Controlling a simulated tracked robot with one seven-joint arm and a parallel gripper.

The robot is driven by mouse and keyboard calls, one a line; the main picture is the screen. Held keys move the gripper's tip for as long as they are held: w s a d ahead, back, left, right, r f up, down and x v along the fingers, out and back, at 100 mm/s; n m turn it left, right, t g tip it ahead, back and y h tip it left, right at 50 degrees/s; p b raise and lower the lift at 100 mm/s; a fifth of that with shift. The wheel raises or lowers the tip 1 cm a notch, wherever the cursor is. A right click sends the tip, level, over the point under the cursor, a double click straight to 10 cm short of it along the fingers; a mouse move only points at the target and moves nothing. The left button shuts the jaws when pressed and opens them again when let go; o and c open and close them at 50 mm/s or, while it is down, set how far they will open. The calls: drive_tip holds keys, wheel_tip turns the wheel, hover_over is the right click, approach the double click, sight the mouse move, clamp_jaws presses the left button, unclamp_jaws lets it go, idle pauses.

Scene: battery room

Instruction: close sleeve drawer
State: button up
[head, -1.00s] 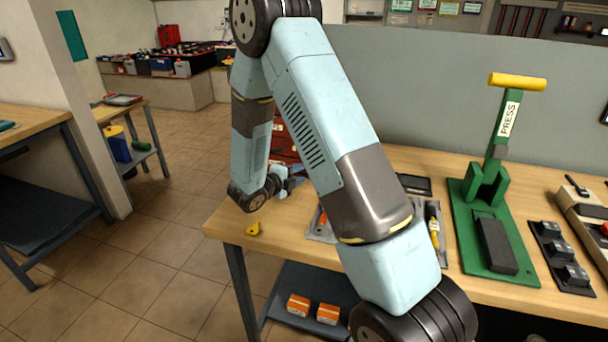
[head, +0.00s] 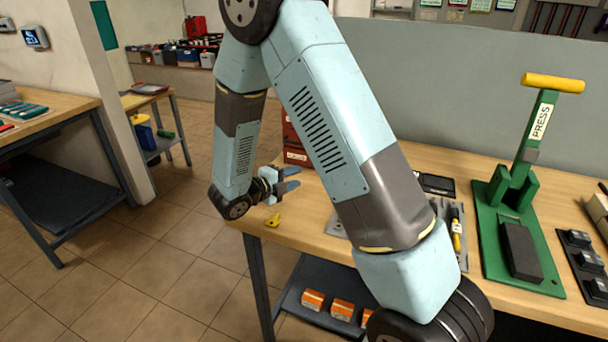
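A red-brown drawer cabinet (head: 297,146) stands on the left end of the wooden workbench, mostly hidden behind my arm. A pale label shows on its low front. I cannot tell which drawer is the sleeve drawer or how far any drawer is pulled out. My gripper (head: 290,180) is near the bench's left end, just in front of and below the cabinet's visible part. Its two blue fingers are apart with nothing visible between them. I cannot tell whether it touches the cabinet.
A small yellow object (head: 273,220) lies near the bench's left edge. A green press (head: 519,220) with a yellow handle stands at the right. A tool tray (head: 463,259) is partly behind my arm. Orange boxes (head: 342,310) sit on the lower shelf. Floor left of the bench is clear.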

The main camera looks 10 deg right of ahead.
drive_tip(key=shift+v, duration=0.95)
drive_tip(key=s+d+r+m+g+y, duration=0.4)
drive_tip(key=s+d+r+m+g, duration=0.65)
drive_tip(key=m, duration=1.15)
drive_tip(key=s+r+m+t+y, duration=0.8)
drive_tip(key=s+r+m, duration=0.6)
drive_tip(key=m, duration=0.7)
drive_tip(key=shift+s+r+y, duration=0.15)
drive_tip(key=shift+s+y, duration=0.55)
drive_tip(key=shift+s, duration=0.2)
drive_tip(key=shift+d, duration=0.1)
